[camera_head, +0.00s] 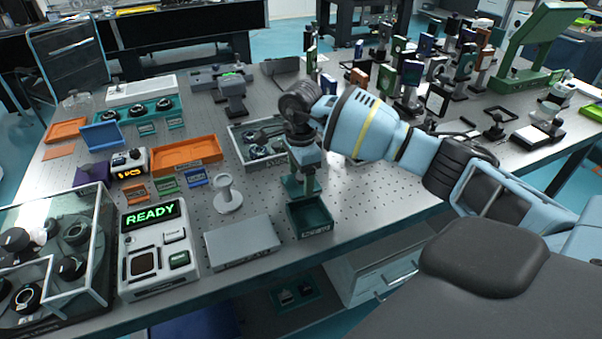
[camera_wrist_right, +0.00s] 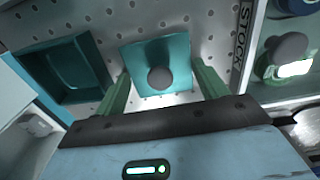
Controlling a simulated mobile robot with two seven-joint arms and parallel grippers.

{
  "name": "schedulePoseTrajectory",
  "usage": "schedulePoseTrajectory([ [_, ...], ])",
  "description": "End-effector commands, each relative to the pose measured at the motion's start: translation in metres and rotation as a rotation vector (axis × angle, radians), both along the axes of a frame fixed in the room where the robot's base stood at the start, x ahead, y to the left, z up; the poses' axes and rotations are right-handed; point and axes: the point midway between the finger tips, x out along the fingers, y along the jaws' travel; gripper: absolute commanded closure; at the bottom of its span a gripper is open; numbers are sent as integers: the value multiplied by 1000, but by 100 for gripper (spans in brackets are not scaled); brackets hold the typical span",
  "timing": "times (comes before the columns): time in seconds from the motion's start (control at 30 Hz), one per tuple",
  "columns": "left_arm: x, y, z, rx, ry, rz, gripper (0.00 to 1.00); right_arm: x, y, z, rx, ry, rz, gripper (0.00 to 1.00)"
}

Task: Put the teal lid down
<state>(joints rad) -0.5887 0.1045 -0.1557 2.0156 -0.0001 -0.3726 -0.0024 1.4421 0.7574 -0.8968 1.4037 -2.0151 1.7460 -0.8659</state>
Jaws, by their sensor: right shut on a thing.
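The square teal lid (camera_wrist_right: 150,54) with a round grey knob is between the two green fingers of my right gripper (camera_wrist_right: 162,88) in the wrist view. Whether the lid touches the table I cannot tell. My left gripper is out of view.
A grey tray (camera_head: 237,152) marked STOCK with dark round parts is behind my gripper. A grey flat box (camera_head: 242,243) and a pale stand (camera_head: 227,197) are to the left. Bare perforated tabletop (camera_head: 375,200) lies right of the teal box.

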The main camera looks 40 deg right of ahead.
Motion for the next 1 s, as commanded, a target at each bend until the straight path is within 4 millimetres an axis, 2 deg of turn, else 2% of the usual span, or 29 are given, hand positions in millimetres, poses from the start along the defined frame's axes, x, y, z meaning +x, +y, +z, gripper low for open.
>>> schedulePoseTrajectory([
  [0.37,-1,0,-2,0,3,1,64,0,0,-4,0,0,0,51],
  [0.4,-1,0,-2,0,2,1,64,0,0,-4,0,0,0,23],
  [0.53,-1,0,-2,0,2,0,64,0,0,-3,0,0,0,6],
  [0.83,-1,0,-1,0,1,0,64,0,0,-2,1,-1,0,6],
  [1.0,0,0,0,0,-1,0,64,1,0,13,1,-4,0,6],
])
